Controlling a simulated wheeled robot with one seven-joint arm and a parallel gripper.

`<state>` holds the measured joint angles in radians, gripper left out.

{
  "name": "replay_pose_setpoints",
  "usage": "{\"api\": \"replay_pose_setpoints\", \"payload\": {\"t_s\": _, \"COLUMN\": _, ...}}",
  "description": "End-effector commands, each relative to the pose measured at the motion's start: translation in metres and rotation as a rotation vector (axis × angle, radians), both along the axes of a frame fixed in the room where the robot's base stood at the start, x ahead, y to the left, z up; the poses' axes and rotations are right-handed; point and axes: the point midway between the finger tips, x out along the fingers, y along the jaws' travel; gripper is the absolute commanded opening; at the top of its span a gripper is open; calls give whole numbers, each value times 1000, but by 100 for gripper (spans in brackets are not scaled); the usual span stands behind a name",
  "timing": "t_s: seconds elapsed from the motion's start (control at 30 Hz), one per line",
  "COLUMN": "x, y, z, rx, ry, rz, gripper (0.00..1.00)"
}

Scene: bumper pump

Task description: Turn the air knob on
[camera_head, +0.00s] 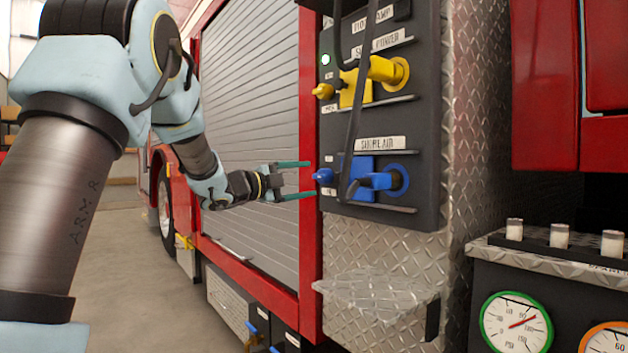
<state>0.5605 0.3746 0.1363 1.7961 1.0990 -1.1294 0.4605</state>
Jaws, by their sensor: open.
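The blue air knob (323,177) sticks out at the left edge of the black panel, beside a blue block (361,178) under the label that seems to read "SHORE AIR" (381,143). My gripper (312,180) points right at the knob. Its two teal fingers are open, one above and one below the knob's level. The fingertips are close to the knob; I cannot tell whether they touch it or surround it. A blue plug (374,181) sits in the round blue port (399,180) to the right of the block.
A yellow knob (323,91) and yellow plug (385,70) sit above on the same panel (430,120). A dark cable hangs in front of the panel. A diamond-plate step (378,293) juts out below. A gauge box (480,285) stands at right.

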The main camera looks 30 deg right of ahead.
Motion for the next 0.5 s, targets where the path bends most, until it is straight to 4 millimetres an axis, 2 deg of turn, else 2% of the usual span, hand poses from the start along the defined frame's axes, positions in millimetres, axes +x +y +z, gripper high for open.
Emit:
{"api": "replay_pose_setpoints", "payload": {"t_s": 0.03, "x": -1, "y": 12, "z": 0, "rx": 0, "ry": 0, "rz": 3, "gripper": 80}}
{"api": "replay_pose_setpoints", "payload": {"t_s": 0.2, "x": -8, "y": 42, "z": -2, "rx": 0, "ry": -1, "rz": 3, "gripper": 80}}
{"api": "replay_pose_setpoints", "payload": {"t_s": 0.33, "x": -11, "y": 58, "z": -4, "rx": 1, "ry": -1, "rz": 2, "gripper": 80}}
{"api": "replay_pose_setpoints", "payload": {"t_s": 0.5, "x": -13, "y": 65, "z": -4, "rx": 0, "ry": -1, "rz": 0, "gripper": 80}}
